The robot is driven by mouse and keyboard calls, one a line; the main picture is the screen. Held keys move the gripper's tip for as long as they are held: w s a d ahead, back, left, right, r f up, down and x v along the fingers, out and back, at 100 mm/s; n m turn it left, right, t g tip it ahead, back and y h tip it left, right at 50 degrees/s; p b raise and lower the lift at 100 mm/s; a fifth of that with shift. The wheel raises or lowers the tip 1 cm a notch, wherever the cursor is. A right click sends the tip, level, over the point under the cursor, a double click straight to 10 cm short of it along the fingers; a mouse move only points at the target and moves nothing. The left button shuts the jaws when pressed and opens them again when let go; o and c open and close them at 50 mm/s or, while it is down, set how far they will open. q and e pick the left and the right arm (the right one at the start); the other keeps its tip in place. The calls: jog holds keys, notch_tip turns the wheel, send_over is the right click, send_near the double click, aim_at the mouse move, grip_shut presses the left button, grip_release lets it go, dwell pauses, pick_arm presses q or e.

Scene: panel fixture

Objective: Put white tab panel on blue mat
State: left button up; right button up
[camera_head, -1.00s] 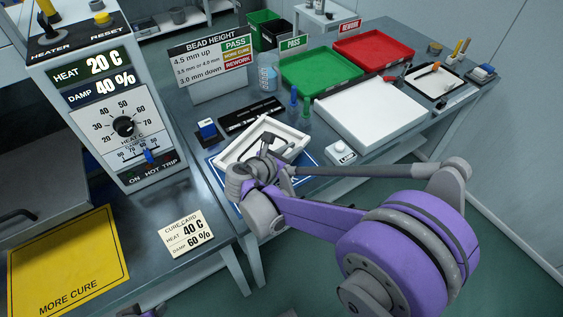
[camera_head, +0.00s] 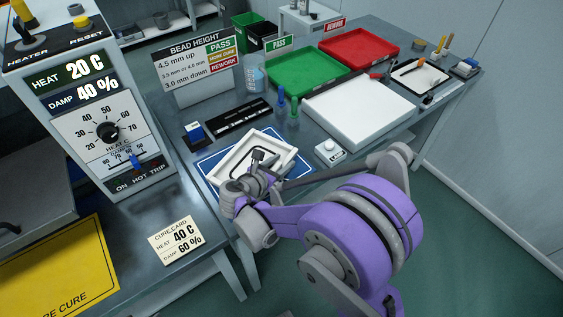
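The white tab panel (camera_head: 232,172) is a shallow white frame with a dark curved line inside it. It appears to lie flat within the outline of the blue mat (camera_head: 207,168), whose blue border shows to its left and right. My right gripper (camera_head: 257,176) is at the panel's near edge, coming from the front right. Its fingertips are small and partly hidden by its own wrist, so I cannot tell whether it grips the panel. My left gripper is not in view.
A blue-topped block (camera_head: 194,132) and a black tray (camera_head: 238,118) lie behind the mat. A white knobbed box (camera_head: 328,152) and a large white board (camera_head: 360,108) stand to the right. Green (camera_head: 306,74) and red (camera_head: 358,48) trays are farther back. A cure card (camera_head: 176,241) lies front left.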

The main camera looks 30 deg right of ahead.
jog(key=v, duration=1.1)
jog(key=shift+s+a+r+p, duration=0.15)
jog(key=shift+a+r+p, duration=0.05)
jog(key=shift+r+p, duration=0.1)
jog(key=shift+s, duration=0.2)
jog(key=s+d+m+y, duration=0.1)
jog(key=s+d+f+m+g+y, duration=0.1)
jog(key=s+m, duration=0.1)
jog(key=shift+f+m, duration=0.2)
jog(key=shift+m, duration=0.1)
jog(key=s+a+f+m+y, duration=0.1)
jog(key=s+a+m+y, duration=0.1)
jog(key=s+m+y, duration=0.3)
jog(key=s+a+f+m+y, duration=0.2)
jog(key=s+m+y, duration=0.3)
jog(key=m, duration=0.9)
jog(key=s, duration=0.3)
jog(key=shift+s+f+m, duration=0.25)
jog(key=shift+s+m, duration=0.05)
